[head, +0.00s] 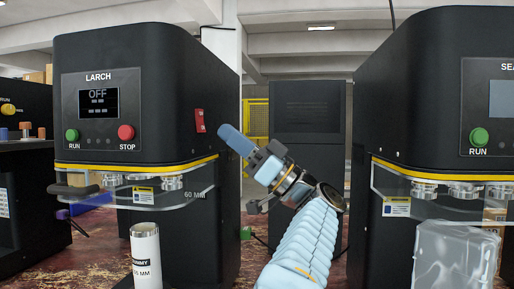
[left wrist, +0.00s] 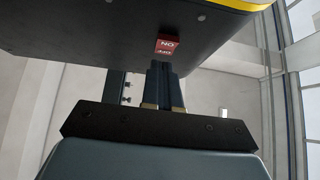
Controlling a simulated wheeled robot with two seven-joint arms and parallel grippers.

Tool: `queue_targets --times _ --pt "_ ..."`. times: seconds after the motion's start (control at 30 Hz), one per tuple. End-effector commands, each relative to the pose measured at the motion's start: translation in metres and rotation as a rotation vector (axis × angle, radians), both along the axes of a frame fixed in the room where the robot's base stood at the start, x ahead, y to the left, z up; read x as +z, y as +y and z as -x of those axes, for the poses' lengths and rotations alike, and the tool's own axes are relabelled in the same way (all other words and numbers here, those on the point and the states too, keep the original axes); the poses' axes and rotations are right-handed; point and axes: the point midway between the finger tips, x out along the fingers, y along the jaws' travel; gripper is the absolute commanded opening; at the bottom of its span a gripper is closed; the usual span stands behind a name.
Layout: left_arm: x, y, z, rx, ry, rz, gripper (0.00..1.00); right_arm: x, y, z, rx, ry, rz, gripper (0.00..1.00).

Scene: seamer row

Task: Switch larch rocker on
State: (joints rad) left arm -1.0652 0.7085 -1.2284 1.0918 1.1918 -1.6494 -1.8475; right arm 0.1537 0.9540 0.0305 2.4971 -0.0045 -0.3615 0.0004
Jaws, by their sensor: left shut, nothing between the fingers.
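The LARCH machine (head: 150,90) stands at the left in the head view, and its display (head: 97,103) reads OFF. Its red rocker (head: 199,121) is on the machine's right side face. In the left wrist view the rocker (left wrist: 168,45) shows ON and OFF markings, upside down. My left gripper (head: 226,131) is shut and empty, its blue fingertips pointing at that side face, just right of the rocker. In the left wrist view the shut fingers (left wrist: 161,68) end just below the rocker. I cannot tell whether they touch it. My right gripper is not in view.
The LARCH front has a green RUN button (head: 72,135) and a red STOP button (head: 126,132). A clear guard (head: 170,194) juts out below them, above a white can (head: 146,255). A second black machine (head: 420,100) stands to the right, with a gap between the two.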

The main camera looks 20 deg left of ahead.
Motion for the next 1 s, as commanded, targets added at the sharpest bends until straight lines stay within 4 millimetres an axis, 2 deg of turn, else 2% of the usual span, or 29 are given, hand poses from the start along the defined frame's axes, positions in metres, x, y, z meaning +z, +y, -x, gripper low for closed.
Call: queue_targets --times 0.1,0.23,0.6,0.67,0.8,0.87,1.0 --pt "-0.003 0.013 0.004 0.0 0.0 0.0 0.0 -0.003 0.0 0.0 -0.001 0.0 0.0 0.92" --pt "-0.004 0.021 0.005 0.0 0.0 0.0 0.0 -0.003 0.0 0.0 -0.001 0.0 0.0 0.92" --pt "-0.005 0.023 0.006 -0.001 0.0 -0.002 0.0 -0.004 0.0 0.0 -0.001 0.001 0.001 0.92" --pt "-0.007 0.025 0.006 -0.001 0.002 -0.011 0.0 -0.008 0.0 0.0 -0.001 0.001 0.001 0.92" --pt "-0.017 0.034 0.009 0.0 0.016 -0.078 0.0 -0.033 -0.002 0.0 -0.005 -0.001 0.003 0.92" --pt "-0.007 0.032 0.008 -0.002 0.018 -0.083 0.0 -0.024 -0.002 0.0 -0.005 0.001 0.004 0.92" --pt "-0.007 0.032 0.008 -0.001 0.017 -0.082 0.0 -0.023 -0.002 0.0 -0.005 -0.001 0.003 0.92"
